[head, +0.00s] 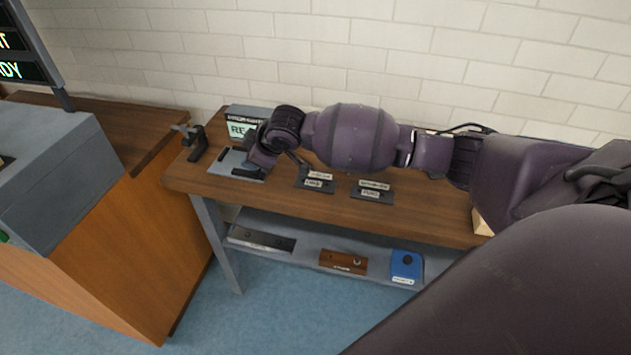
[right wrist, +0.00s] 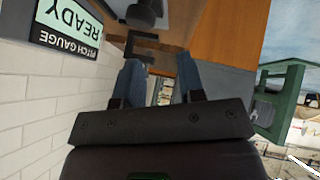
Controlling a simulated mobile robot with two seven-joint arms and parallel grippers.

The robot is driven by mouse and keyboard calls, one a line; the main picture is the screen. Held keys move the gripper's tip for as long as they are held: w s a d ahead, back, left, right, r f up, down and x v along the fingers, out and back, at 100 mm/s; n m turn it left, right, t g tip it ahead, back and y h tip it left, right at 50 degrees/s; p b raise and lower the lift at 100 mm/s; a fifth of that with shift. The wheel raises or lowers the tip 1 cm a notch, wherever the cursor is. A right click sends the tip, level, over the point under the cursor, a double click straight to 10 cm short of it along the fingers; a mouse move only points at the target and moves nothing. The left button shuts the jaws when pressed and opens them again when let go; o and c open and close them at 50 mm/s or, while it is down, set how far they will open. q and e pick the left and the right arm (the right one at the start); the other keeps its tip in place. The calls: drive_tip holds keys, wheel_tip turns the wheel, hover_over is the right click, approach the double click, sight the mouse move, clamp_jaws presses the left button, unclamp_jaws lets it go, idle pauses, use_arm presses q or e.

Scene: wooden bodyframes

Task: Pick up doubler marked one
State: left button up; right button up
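Two small dark holders with pale label cards stand on the wooden bench (head: 430,217) in the head view: a left holder (head: 316,186) and a right holder (head: 372,195). Their labels are too small to read, so I cannot tell which bears a doubler marked one. My right arm reaches across the bench from the right. Its gripper (head: 259,160) is over the bench's left part, left of both holders, beside a grey plate (head: 228,168) with dark bars. In the right wrist view the gripper's two fingers (right wrist: 157,82) are apart, with no held thing visible between them. My left gripper is not in view.
A pitch gauge display (head: 240,129) reading READY stands behind the plate; it also shows in the right wrist view (right wrist: 70,22). A dark clamp-like fixture (head: 197,142) is at the bench's left end. A lower shelf holds a brown block (head: 343,262) and a blue block (head: 406,264).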

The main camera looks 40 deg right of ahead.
drive_tip(key=d+r+m+g+h, duration=0.1)
drive_tip(key=d+r+g+h, duration=0.25)
drive_tip(key=d, duration=0.65)
drive_tip(key=m+g+b, duration=0.1)
drive_tip(key=g, duration=0.4)
hover_over(317, 171)
wheel_tip(317, 171, down, 6)
drive_tip(key=shift+s+a+r, duration=0.1)
drive_tip(key=shift+r, duration=0.1)
drive_tip(key=shift+f, duration=0.75)
wheel_tip(317, 171, down, 4)
drive_tip(key=shift+f+b, duration=0.15)
drive_tip(key=shift+b, duration=0.6)
drive_tip(key=shift+d+f, duration=0.2)
drive_tip(key=shift+f, duration=0.05)
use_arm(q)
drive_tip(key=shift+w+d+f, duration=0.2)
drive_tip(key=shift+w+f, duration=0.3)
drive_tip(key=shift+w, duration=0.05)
use_arm(e)
drive_tip(key=shift+h, duration=0.25)
drive_tip(key=shift+c, duration=0.3)
